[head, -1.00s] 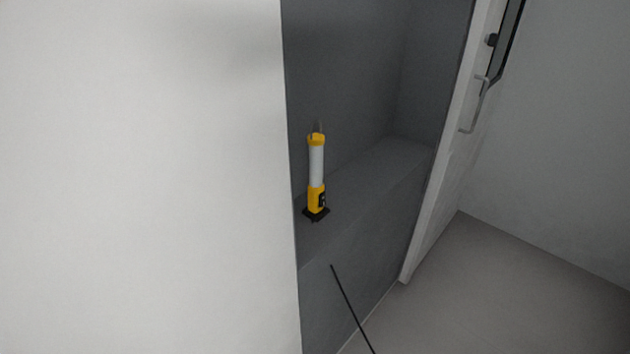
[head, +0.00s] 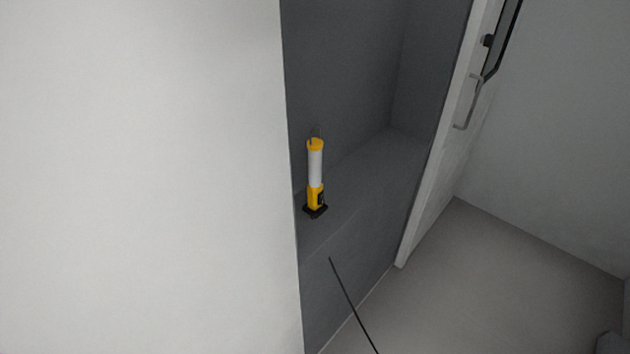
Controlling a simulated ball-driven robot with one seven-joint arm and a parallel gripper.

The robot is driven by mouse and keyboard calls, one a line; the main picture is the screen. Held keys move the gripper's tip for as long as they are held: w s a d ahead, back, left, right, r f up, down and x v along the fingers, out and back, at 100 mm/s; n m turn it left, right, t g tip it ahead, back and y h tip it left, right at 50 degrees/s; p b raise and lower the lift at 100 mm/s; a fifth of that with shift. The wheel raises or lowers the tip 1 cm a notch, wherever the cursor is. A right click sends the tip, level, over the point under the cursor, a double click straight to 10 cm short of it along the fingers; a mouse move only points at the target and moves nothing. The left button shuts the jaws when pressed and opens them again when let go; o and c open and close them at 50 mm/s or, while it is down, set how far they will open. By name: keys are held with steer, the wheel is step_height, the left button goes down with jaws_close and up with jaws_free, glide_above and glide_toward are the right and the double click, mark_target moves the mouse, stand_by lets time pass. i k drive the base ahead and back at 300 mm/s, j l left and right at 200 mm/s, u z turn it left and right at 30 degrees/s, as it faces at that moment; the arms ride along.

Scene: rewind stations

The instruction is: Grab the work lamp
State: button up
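The work lamp (head: 315,178) stands upright on a dark grey ledge (head: 355,190) inside a recess, in the middle of the head view. It has a yellow top with a small hook, a white tube, a yellow lower body with a dark patch, and a black foot. It is close to the edge of the white panel on its left. My gripper is not in view.
A large white panel (head: 140,180) fills the left side. A white door edge (head: 440,130) with a handle (head: 467,105) bounds the recess on the right. A thin black rod (head: 352,302) crosses below the ledge. Grey floor (head: 480,280) is open at lower right.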

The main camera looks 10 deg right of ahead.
mark_target(314, 144)
steer(key=i+j+u, duration=0.25)
steer(key=i+l+u, duration=0.4)
steer(key=l+u, duration=0.15)
steer(key=l, duration=0.15)
steer(key=l+u, duration=0.25)
steer(key=l, duration=0.3)
steer(key=l+u, duration=0.3)
steer(key=l, duration=0.25)
steer(key=l+u, duration=0.25)
steer(key=l, duration=0.25)
steer(key=k+l+u, duration=0.25)
steer(key=l, duration=0.3)
steer(key=l+u, duration=0.3)
steer(key=l, duration=0.2)
steer(key=k+l+u, duration=0.25)
steer(key=l, duration=0.2)
steer(key=k+l+u, duration=0.25)
steer(key=l, duration=0.2)
steer(key=k+l+u, duration=0.8)
steer(key=l, duration=0.2)
